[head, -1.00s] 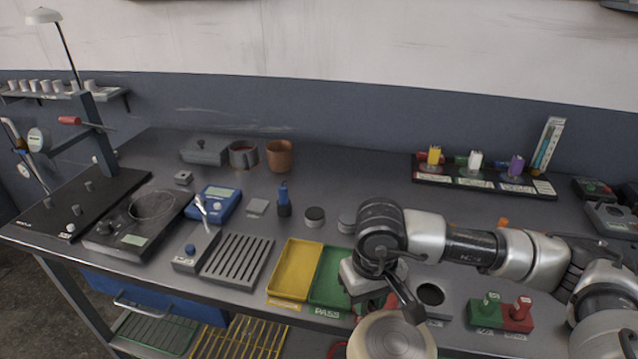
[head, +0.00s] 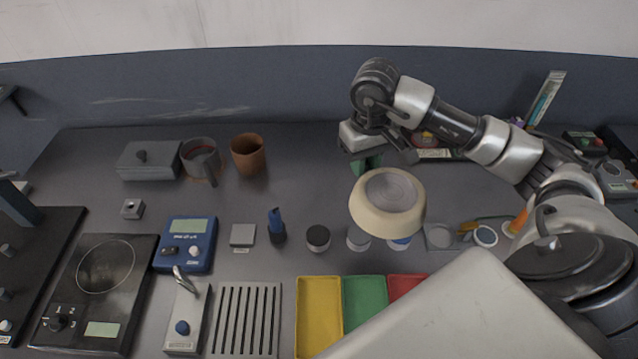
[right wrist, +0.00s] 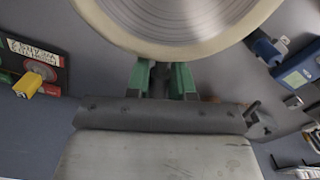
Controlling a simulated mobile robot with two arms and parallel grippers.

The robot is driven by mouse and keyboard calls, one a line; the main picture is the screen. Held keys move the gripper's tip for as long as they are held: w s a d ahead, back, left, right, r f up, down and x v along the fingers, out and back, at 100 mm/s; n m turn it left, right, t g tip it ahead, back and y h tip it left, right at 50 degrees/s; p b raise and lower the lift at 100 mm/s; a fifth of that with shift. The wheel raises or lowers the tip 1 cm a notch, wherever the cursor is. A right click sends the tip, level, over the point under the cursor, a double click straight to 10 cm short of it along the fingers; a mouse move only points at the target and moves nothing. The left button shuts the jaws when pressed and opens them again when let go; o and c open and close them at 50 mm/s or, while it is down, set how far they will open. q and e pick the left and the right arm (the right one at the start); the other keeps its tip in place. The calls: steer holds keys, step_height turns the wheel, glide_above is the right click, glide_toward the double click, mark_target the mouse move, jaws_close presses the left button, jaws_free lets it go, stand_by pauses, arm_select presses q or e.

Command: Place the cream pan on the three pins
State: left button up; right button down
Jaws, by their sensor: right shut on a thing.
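The cream pan (head: 359,221), round with a grey disc face, is held in the air above the middle of the bench. My right gripper (head: 368,163) is shut on it from behind, with green fingers. In the right wrist view the pan (right wrist: 258,22) fills the top, and the gripper fingers (right wrist: 162,82) meet its near side. At the left edge of the head view a black base (head: 45,235) carries several small grey pins (head: 6,250), partly cut off. The pan is far to the right of them. My left gripper is out of view.
Between pan and pins stand a black hotplate (head: 130,285), a blue meter (head: 188,255), a slotted grey rack (head: 245,320) and a dark jar (head: 318,238). A brown cup (head: 248,155) and a grey box (head: 148,162) stand behind. Yellow (head: 318,320) and green trays lie in front.

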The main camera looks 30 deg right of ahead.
steer(key=w+a+f+p, duration=0.3)
steer(key=w+a+f, duration=0.2)
steer(key=w+a, duration=0.1)
steer(key=shift+w+f, duration=0.1)
steer(key=shift+f, duration=0.3)
step_height(320, 180, down, 3)
steer(key=shift+f+p, duration=0.1)
steer(key=shift+p, duration=0.55)
steer(key=shift+f+b, duration=0.55)
steer(key=shift+b, duration=0.2)
steer(key=c, duration=1)
jaws_free()
steer(key=shift+r, duration=0.1)
